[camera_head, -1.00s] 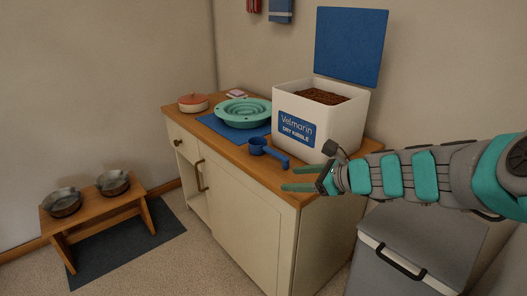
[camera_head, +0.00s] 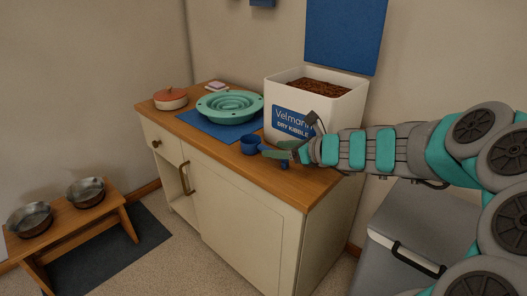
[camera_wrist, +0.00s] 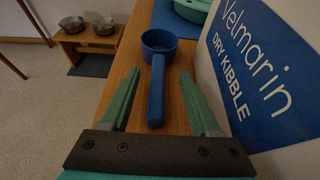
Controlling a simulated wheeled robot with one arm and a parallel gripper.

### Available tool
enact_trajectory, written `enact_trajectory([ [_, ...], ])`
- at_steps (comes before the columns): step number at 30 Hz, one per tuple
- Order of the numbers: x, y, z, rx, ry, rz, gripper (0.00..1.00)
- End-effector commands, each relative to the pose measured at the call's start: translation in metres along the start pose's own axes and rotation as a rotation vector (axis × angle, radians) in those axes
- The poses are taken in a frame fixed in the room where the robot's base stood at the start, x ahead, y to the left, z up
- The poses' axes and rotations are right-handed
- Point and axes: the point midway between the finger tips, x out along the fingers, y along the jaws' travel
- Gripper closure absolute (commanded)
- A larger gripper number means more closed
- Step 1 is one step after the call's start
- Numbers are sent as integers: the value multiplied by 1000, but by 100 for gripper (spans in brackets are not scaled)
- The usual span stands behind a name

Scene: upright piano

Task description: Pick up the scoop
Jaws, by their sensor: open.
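The blue scoop (camera_head: 250,144) lies on the wooden counter (camera_head: 309,193) in front of the kibble bin. In the head view my gripper (camera_head: 275,151) covers most of its handle. In the wrist view the scoop (camera_wrist: 157,70) shows whole, its cup away from me and its handle pointing toward my palm. My gripper (camera_wrist: 157,100) is open, with one green finger on each side of the handle. The fingers appear apart from the handle, and nothing is held.
The white kibble bin (camera_head: 353,108) stands close to my gripper's right side in the wrist view. A grey lidded container (camera_head: 425,222) stands on the floor at right.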

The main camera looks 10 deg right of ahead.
Motion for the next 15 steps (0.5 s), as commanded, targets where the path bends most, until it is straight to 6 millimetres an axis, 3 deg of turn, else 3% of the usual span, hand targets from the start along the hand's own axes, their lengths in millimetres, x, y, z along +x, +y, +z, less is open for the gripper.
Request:
enact_trajectory([
  [9, 38, 4, 0, 2, 0, 4, 37],
  [15, 51, 4, 0, 1, 2, 1, 37],
])
